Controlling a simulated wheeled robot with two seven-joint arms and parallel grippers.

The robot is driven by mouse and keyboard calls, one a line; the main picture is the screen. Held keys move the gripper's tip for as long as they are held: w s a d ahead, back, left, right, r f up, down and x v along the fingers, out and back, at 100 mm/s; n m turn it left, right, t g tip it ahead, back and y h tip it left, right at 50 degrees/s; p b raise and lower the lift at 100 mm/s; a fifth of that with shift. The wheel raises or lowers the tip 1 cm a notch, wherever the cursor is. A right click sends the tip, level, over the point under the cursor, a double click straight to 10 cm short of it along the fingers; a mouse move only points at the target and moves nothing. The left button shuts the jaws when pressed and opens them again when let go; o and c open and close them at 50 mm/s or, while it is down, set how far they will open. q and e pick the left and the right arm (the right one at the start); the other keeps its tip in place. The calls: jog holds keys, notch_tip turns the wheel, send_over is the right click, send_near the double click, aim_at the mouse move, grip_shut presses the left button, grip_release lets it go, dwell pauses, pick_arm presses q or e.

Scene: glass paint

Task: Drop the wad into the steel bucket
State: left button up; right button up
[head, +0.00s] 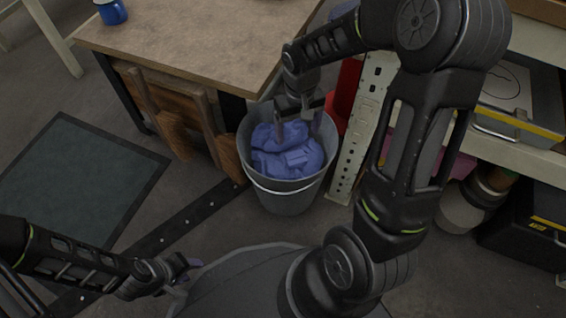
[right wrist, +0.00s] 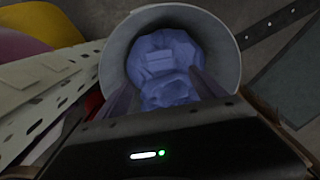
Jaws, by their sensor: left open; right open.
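The blue wad (head: 287,152) is a crumpled lump inside the grey steel bucket (head: 285,200), which stands upright on the floor. My right gripper (head: 297,133) is open, with its fingers reaching down into the bucket's mouth over the wad. In the right wrist view, the wad (right wrist: 164,66) lies in the bucket (right wrist: 226,45) beyond the two spread fingertips (right wrist: 166,88). I cannot tell whether a fingertip touches the wad. My left gripper (head: 186,268) is open and empty low at the left, away from the bucket.
A wooden-topped table (head: 200,40) with a blue mug (head: 112,12) stands behind and left of the bucket. A perforated shelf post (head: 362,125) stands close at its right. A dark mat (head: 75,180) lies on the floor at left.

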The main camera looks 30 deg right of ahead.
notch_tip(320, 180, up, 8)
jog(key=p, duration=0.3)
jog(key=shift+f, duration=0.15)
dwell(0.8)
